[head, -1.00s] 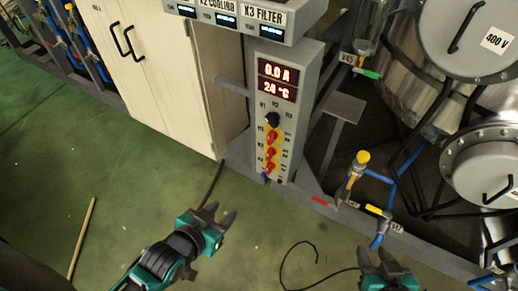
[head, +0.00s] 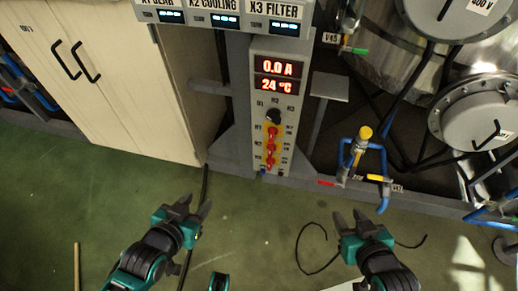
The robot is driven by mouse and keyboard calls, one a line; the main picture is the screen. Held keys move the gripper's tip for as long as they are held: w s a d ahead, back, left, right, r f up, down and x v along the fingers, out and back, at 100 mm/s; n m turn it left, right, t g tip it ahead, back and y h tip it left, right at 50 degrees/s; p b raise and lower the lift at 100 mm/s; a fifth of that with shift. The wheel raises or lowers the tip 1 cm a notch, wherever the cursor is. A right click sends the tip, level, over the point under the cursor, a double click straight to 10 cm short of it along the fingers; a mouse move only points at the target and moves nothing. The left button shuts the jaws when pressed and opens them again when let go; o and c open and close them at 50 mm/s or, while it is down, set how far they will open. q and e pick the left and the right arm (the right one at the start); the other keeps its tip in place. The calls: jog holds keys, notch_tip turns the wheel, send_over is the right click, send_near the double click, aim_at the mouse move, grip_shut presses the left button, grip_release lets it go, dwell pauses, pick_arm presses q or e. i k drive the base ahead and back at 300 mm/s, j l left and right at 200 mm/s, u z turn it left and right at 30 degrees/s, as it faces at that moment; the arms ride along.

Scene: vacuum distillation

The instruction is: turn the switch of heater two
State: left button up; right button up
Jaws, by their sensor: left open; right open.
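The grey control panel (head: 280,90) stands in the middle of the head view, with red displays reading 0.0 A and 24 °C. Below them is a black rotary knob (head: 273,116) with small labels around it. Under it, several red switches sit on yellow plates in a column, the middle one (head: 271,147) among them. Their labels are too small to read surely, so I cannot tell which is heater two. My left gripper (head: 195,208) is open and empty, below and left of the panel. My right gripper (head: 350,218) is open and empty, below and right. Neither touches the panel.
A cream cabinet (head: 120,90) stands left of the panel. Blue pipes with a yellow-topped valve (head: 365,133) stand to the right, before steel vessels (head: 480,115). A grey base rail (head: 420,205) runs along the floor. Black cable (head: 310,268) lies on the open green floor.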

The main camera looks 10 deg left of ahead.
aim_at(271, 147)
jog(key=j+z, duration=0.2)
jog(key=j, duration=0.75)
jog(key=i+j, duration=0.1)
jog(key=j, duration=0.3)
jog(key=i+j+z, duration=0.15)
jog(key=j, duration=0.65)
jog(key=i+z, duration=0.05)
jog(key=i, duration=0.05)
